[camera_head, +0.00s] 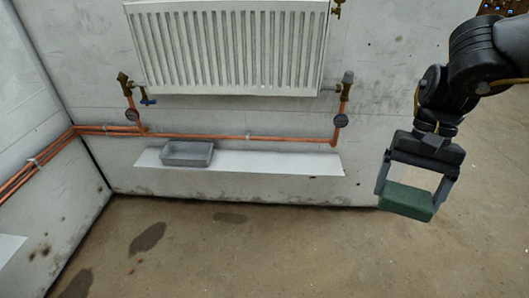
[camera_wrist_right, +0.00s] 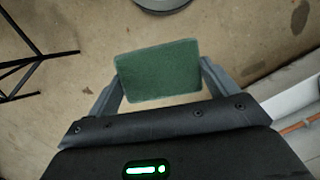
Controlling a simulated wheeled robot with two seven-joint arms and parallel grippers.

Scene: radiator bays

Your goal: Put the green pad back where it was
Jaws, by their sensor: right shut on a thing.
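The green pad (camera_head: 407,200) is held between the fingers of my right gripper (camera_head: 412,190), at the right of the head view. It hangs in the air in front of the wall, right of the shelf. In the right wrist view the pad (camera_wrist_right: 158,72) sits between the two fingers (camera_wrist_right: 160,85), which grip its left and right edges. A white shelf (camera_head: 270,163) runs along the wall below the radiator. A grey tray (camera_head: 187,153) stands on its left part, and no contents show in it. My left gripper is not in the head view.
A white radiator (camera_head: 230,45) hangs above the shelf. The shelf right of the tray is bare. A dark stand (camera_wrist_right: 35,60) shows on the floor in the wrist view.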

